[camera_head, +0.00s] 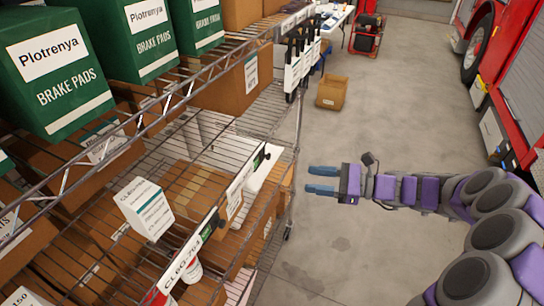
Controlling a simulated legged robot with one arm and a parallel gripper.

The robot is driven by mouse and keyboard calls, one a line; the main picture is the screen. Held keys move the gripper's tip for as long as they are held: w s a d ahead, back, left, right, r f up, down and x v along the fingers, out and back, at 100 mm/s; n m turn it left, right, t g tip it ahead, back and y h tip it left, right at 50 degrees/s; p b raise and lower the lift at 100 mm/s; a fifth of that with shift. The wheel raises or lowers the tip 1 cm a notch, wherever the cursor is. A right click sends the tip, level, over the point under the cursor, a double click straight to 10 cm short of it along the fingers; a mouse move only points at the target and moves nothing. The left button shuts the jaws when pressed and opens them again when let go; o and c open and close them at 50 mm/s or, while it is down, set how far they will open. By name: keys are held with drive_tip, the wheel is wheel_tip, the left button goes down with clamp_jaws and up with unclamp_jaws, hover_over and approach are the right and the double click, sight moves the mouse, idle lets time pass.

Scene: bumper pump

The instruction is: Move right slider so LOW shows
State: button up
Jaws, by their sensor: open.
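A white label strip (188,258) with large black print, partly readable as "CL6G-70", runs along the front edge of the wire shelf. A slider (209,227) on it shows a green patch with small print that I cannot read. Farther along the same edge, the right slider (262,156) is a small dark piece with a bit of green beside it; its wording is too small to read. My gripper (322,180) has two blue fingers pointing left. It is open and empty in the aisle, to the right of the shelf and apart from both sliders.
The wire rack (297,150) fills the left side, with green brake pad boxes (55,70) above. A white carton (144,208) stands on the lower shelf. A cardboard box (331,92) lies on the floor. A red truck (500,60) stands at right. The aisle floor is mostly clear.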

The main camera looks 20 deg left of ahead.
drive_tip(key=w+d+f+m+t+y, duration=0.1)
drive_tip(key=w+d+f+m+t, duration=0.15)
drive_tip(key=w+m, duration=0.2)
drive_tip(key=b, duration=0.2)
approach(270, 157)
drive_tip(key=shift+n, duration=0.35)
drive_tip(key=a, duration=0.9)
drive_tip(key=shift+w+a+f, duration=0.1)
drive_tip(key=shift+w, duration=0.25)
drive_tip(key=shift+d, duration=0.3)
drive_tip(key=shift+c, duration=0.4)
drive_tip(key=shift+a, duration=0.15)
clamp_jaws()
